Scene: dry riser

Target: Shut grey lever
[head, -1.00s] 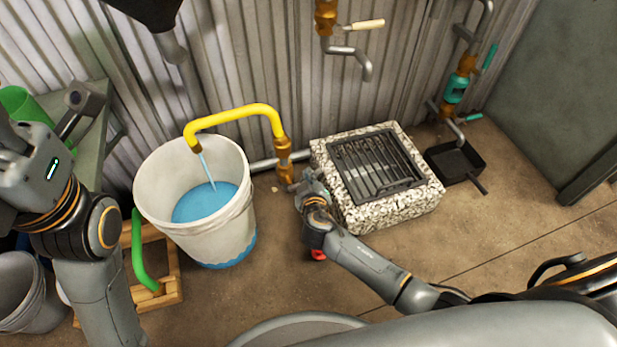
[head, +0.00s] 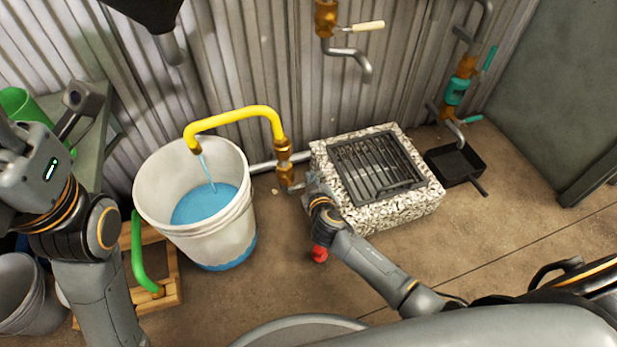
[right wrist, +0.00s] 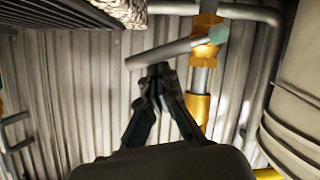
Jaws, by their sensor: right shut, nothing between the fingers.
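The grey lever (right wrist: 165,52) is a round bar on a brass valve (right wrist: 203,50) of an upright pipe, in the right wrist view. It slants from the valve to the left. My right gripper (right wrist: 158,72) is shut and empty, its fingertips just below the lever in that picture; whether they touch it I cannot tell. In the head view my right gripper (head: 309,183) is between the brass pipe fitting (head: 284,150) and the stone-framed grate, and the lever is largely hidden there. My left arm (head: 75,215) is at the left; its fingers cannot be made out.
A yellow spout (head: 235,115) pours water into a white bucket (head: 150,185). The stone-framed grate (head: 412,208) stands right of my right gripper. A red object (head: 320,254) is on the floor beside my right arm. A tap (head: 345,50) and a teal-handled valve (head: 458,90) are behind.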

